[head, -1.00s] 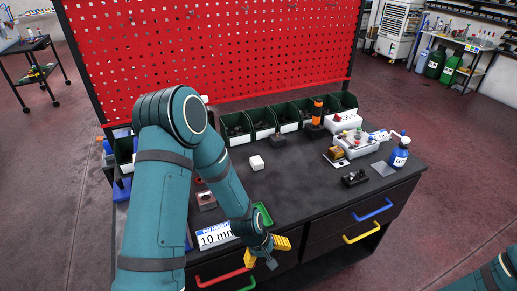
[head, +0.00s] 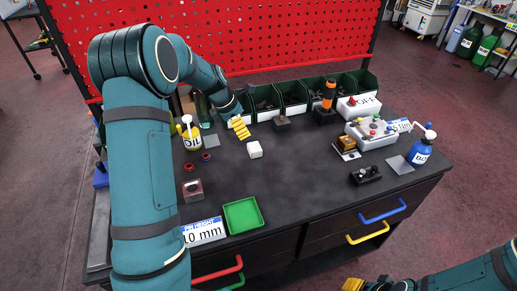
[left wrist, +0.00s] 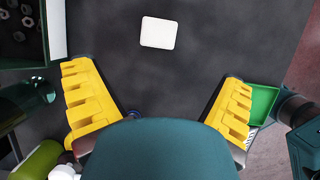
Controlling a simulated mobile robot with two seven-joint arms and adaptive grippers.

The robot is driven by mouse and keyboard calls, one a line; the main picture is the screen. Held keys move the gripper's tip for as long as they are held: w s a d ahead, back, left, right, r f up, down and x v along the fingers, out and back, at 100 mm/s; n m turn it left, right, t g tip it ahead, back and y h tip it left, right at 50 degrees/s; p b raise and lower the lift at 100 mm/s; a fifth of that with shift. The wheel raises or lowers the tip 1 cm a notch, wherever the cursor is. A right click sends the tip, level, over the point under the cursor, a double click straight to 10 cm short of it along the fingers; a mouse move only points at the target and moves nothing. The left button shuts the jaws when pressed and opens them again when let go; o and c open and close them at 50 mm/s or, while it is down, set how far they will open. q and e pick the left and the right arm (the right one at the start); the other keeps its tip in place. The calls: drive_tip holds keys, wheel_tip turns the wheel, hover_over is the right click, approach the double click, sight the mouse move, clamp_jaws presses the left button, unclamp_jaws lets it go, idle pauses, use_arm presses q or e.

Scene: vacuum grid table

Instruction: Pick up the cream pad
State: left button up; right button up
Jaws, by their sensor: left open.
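The cream pad (head: 254,149) is a small pale block lying on the dark table (head: 310,180), in front of the green bins. In the left wrist view the cream pad (left wrist: 158,32) is at the top centre, beyond the fingertips and apart from them. My left gripper (head: 239,127) has yellow fingers and hangs above the table, just behind and left of the pad. In the left wrist view my left gripper (left wrist: 158,82) is wide open and empty. My right gripper (head: 362,286) shows only partly at the bottom edge, and its jaw state is unclear.
Green bins (head: 292,98) line the back below the red pegboard (head: 220,35). A yellow oil bottle (head: 191,135) stands left of my left gripper. A green tray (head: 243,215) and a "10 mm" sign (head: 204,232) are at the front. A blue bottle (head: 421,148) stands at the right.

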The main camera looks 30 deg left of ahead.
sight(254, 147)
use_arm(q)
drive_tip(key=x, duration=0.6)
drive_tip(key=shift+s+f+b, duration=0.15)
drive_tip(key=shift+b, duration=0.25)
drive_tip(key=shift+b+x, duration=0.45)
drive_tip(key=shift+x, duration=2.8)
drive_tip(key=shift+a, duration=0.1)
drive_tip(key=c, duration=1.2)
